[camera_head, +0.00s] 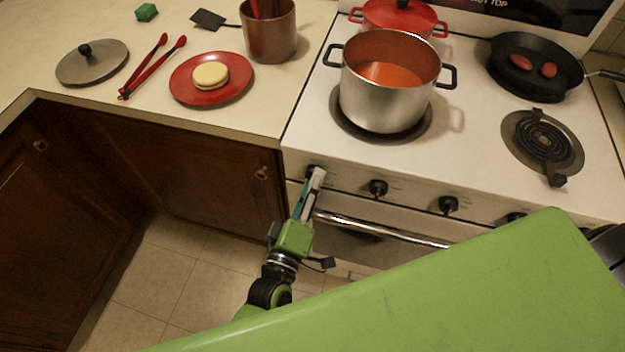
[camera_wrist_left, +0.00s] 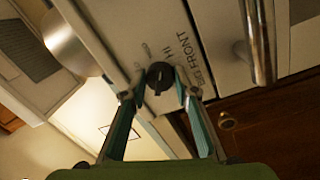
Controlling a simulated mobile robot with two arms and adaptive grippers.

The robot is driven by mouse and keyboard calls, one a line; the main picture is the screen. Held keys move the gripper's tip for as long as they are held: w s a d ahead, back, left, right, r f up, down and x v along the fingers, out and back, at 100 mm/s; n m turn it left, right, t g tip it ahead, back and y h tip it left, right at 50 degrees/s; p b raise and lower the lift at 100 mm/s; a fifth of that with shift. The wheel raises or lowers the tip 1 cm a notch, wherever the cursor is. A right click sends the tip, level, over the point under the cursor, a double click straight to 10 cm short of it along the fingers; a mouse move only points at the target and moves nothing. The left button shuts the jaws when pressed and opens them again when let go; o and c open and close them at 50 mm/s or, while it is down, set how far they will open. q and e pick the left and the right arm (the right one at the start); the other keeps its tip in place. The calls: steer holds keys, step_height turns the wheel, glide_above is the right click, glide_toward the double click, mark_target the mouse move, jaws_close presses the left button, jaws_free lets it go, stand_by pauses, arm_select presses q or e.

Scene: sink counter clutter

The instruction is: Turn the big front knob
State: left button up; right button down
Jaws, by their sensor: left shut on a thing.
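The big front knob (camera_wrist_left: 159,77) is a round black knob on the stove's white front panel. In the wrist view, the words BIG FRONT and HI are printed beside it. In the head view, it is the leftmost knob (camera_head: 310,170), partly hidden by my left gripper. My left gripper (camera_head: 317,172) reaches up to it from below. In the wrist view, the two fingers of the gripper (camera_wrist_left: 158,90) stand on either side of the knob and are shut on it. My right gripper is not in view.
More black knobs (camera_head: 378,188) line the panel to the right. The oven handle (camera_head: 380,229) runs just below, close to my gripper. A steel pot (camera_head: 385,105) of red soup stands on the front left burner. A black pan (camera_head: 535,80) sits at the back right.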

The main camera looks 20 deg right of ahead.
arm_select(q)
steer(key=shift+w+r+m+p, duration=0.2)
steer(key=shift+m+p, duration=0.15)
steer(key=shift+m, duration=0.75)
steer(key=shift+a, duration=0.1)
steer(key=o, duration=1.1)
steer(key=shift+c, duration=0.2)
steer(key=shift+o, duration=0.3)
steer(key=shift+f, duration=0.15)
steer(key=shift+s+a+f, duration=0.15)
steer(key=shift+s+a, duration=0.1)
steer(key=shift+s, duration=0.2)
steer(key=v, duration=1.1)
steer(key=shift+r, duration=0.2)
